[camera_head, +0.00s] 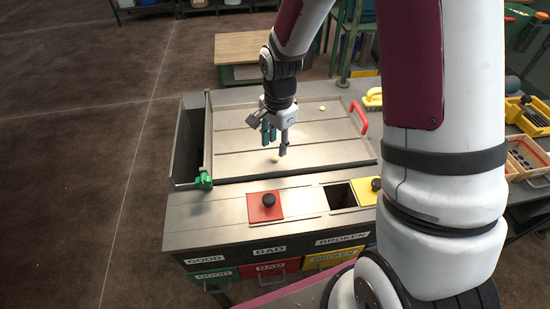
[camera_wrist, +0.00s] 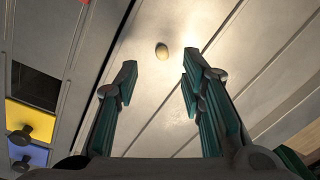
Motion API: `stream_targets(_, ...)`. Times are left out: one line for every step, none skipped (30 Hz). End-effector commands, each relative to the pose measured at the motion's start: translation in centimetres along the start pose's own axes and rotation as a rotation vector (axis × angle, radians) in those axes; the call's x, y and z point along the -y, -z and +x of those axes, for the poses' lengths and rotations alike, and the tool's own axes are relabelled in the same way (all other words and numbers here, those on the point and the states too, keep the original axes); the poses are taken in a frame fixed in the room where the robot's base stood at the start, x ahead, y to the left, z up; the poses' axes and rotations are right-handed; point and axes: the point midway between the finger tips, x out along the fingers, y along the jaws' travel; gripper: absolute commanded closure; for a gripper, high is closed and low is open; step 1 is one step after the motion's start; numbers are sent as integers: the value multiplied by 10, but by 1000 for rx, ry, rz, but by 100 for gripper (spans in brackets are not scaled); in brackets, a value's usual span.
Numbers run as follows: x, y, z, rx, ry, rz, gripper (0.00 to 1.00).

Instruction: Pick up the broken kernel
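A small pale kernel (camera_head: 275,160) lies on the grey tray (camera_head: 230,140), just below my gripper (camera_head: 275,147) in the head view. A pale, oval kernel also shows in the wrist view (camera_wrist: 162,50), a little beyond the fingertips and roughly centred between them. My gripper (camera_wrist: 160,80) is open and empty, pointing down above the tray, apart from the kernel. Another pale kernel (camera_head: 322,108) lies farther back on the tray. I cannot tell from their shape which kernel is broken.
The front panel has a red lid (camera_head: 265,206), a dark open hole (camera_head: 340,195) above the BROKEN label, and a yellow lid (camera_head: 366,191) beside it. A green handle (camera_head: 203,180) is at the tray's left corner, a red handle (camera_head: 359,117) at its right edge. The tray is mostly clear.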

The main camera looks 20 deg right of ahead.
Motion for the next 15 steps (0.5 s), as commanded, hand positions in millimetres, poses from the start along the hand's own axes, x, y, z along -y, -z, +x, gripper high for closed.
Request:
stream_targets(0, 0, 3, 0, -1, 0, 64)
stream_targets(0, 0, 4, 0, -1, -1, 64)
stream_targets(0, 0, 6, 1, -1, -1, 64)
stream_targets(0, 0, 7, 0, -2, -1, 64)
stream_targets(0, 0, 9, 0, -2, -2, 64)
stream_targets(0, 0, 13, 1, -2, -2, 64)
stream_targets(0, 0, 17, 2, -3, -2, 64)
stream_targets(0, 0, 20, 2, -4, -1, 64)
stream_targets(1, 0, 26, 2, -4, -2, 64)
stream_targets(1, 1, 30, 2, -4, -2, 64)
stream_targets(2, 1, 33, 2, -3, -2, 64)
stream_targets(2, 1, 38, 2, -4, -2, 64)
stream_targets(2, 1, 42, 1, -3, -2, 64)
stream_targets(3, 1, 46, 1, -2, -2, 64)
stream_targets(3, 1, 50, 1, -3, -2, 64)
